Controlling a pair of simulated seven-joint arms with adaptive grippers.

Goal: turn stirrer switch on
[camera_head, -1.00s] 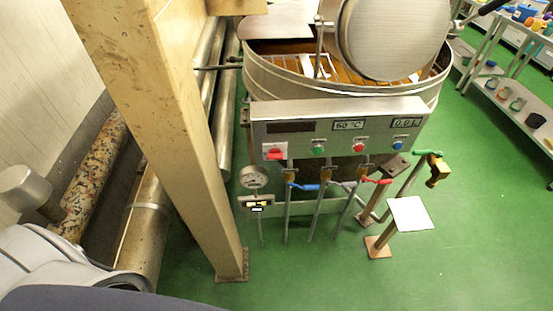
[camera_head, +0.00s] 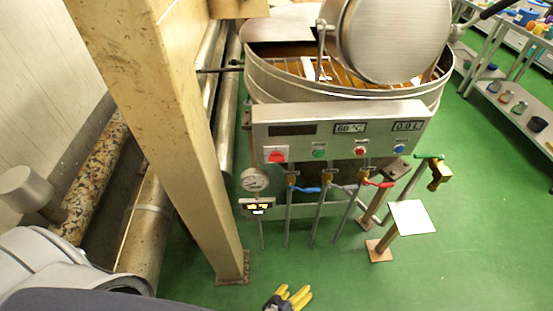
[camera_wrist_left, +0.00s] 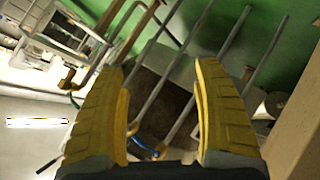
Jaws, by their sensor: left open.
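The control panel (camera_head: 340,130) on the front of the kettle (camera_head: 270,75) carries a red switch (camera_head: 277,155) at its left end, then green (camera_head: 319,153), red (camera_head: 360,150) and blue (camera_head: 399,148) buttons. I cannot read which control is the stirrer switch. My left gripper (camera_head: 293,296), with yellow fingers, is at the bottom edge, well below the panel and touching nothing. In the left wrist view its fingers (camera_wrist_left: 162,80) are spread apart and empty, with pipes and a blue valve handle (camera_wrist_left: 140,144) beyond them. My right gripper is not in view.
A beige post (camera_head: 190,150) stands left of the kettle. Below the panel are a gauge (camera_head: 254,180) and pipes with blue (camera_head: 307,189) and red (camera_head: 379,184) valve handles. A white plate on a stand (camera_head: 411,217) is at the right. The green floor in front is clear.

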